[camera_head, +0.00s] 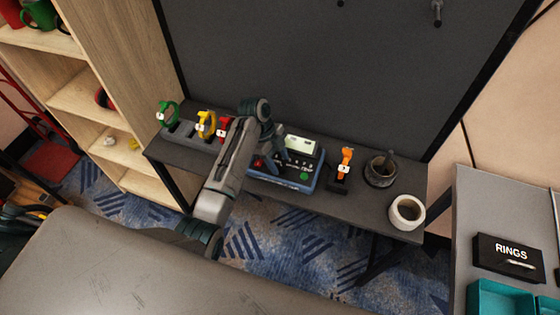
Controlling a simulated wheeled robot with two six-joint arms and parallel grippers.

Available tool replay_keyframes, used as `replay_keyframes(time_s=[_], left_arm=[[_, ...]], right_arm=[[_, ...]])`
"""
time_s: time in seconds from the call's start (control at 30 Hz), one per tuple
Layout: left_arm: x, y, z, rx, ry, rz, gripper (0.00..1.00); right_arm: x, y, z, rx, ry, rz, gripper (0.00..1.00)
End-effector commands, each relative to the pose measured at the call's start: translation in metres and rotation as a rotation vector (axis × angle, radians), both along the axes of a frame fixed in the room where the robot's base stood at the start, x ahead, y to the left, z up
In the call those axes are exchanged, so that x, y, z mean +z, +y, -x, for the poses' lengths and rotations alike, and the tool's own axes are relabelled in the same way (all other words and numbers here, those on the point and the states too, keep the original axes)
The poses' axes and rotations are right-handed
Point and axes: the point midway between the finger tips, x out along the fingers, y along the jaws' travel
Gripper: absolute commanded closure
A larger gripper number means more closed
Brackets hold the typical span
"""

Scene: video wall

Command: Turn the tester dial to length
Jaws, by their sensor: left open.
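The tester (308,178) is a blue-edged box with a dark panel, a pale screen, and small green and red controls. It sits on the dark bench in the middle of the head view. My left arm reaches up over the bench and bends down toward the tester. My left gripper (277,152) is open at the tester's left side, close to the screen. The arm covers the tester's left part. I cannot make out the dial or its setting, nor whether the gripper touches the tester. My right gripper is not in view.
On the dark bench (333,205), green (168,113), yellow (206,124) and red (224,127) cable items stand left, an orange tool (346,160) right. Further right are a dark pot (381,172) and a white roll (407,212). A "RINGS" box (508,257) lies on the right table.

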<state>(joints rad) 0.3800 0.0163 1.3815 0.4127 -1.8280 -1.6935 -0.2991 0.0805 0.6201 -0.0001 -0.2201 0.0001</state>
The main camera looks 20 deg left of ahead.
Motion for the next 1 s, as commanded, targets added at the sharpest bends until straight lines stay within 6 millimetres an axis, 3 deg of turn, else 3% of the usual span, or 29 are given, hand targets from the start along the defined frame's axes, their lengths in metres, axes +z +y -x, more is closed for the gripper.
replay_keyframes(time_s=[0.2, 0.47, 0.7, 1.0], left_arm=[[-0.014, -0.006, 0.002, 0.000, 0.001, 0.000, 0.50], [-0.015, -0.006, 0.002, 0.000, 0.000, -0.001, 0.50], [-0.015, -0.006, 0.002, 0.000, 0.000, -0.001, 0.95], [-0.015, -0.006, 0.001, -0.033, 0.000, 0.000, 0.95]], right_arm=[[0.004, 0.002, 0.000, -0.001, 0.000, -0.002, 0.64], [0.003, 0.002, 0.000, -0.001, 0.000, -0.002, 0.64], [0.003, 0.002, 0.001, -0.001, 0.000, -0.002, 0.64], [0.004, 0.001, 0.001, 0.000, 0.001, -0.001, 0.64]])
